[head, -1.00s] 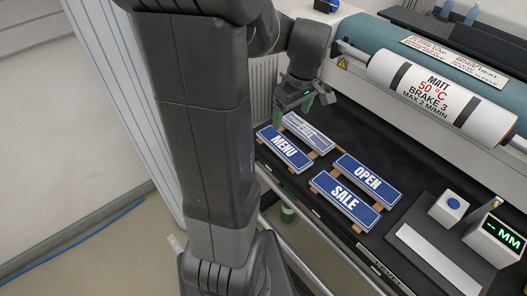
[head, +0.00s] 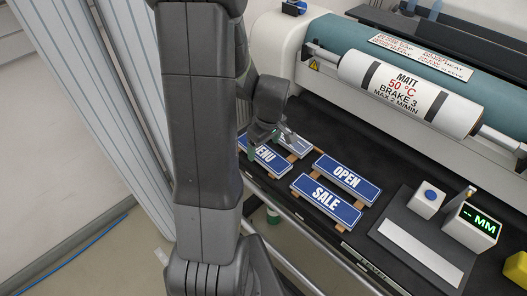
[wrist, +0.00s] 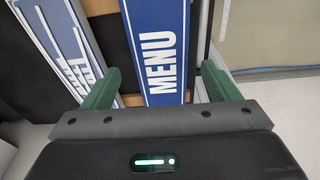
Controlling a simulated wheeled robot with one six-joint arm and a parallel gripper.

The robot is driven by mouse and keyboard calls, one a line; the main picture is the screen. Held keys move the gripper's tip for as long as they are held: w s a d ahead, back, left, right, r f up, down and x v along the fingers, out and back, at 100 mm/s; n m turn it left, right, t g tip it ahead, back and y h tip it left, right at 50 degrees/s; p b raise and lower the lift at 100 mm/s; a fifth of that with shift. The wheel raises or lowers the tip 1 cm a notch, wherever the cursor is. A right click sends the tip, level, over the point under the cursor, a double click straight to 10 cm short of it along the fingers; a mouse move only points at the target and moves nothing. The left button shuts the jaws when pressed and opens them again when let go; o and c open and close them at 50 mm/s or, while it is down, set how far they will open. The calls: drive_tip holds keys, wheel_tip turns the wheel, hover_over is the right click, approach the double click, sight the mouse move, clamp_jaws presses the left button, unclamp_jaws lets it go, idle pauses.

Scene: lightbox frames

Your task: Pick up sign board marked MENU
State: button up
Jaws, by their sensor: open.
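The blue MENU sign board (head: 268,159) lies on wooden strips on the black bench, at the left of the group of signs. In the wrist view the MENU board (wrist: 165,80) runs lengthwise between the two green fingertips. My gripper (wrist: 160,88) is open, with one finger on each side of the board and nothing held. The left finger also reaches over the gap beside the neighbouring board. I cannot tell how far the fingers are above the board.
A grey-white sign (head: 293,143) lies just behind MENU. The OPEN board (head: 346,177) and SALE board (head: 326,198) lie to the right. A laminator with a white roll (head: 407,88) stands behind. A display box (head: 472,217) is at the right.

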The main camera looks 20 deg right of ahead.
drive_tip(key=shift+w+a+f, duration=0.1)
drive_tip(key=shift+w+f, duration=0.05)
drive_tip(key=shift+f, duration=0.8)
drive_tip(key=c, duration=1.1)
drive_tip(key=shift+r, duration=0.1)
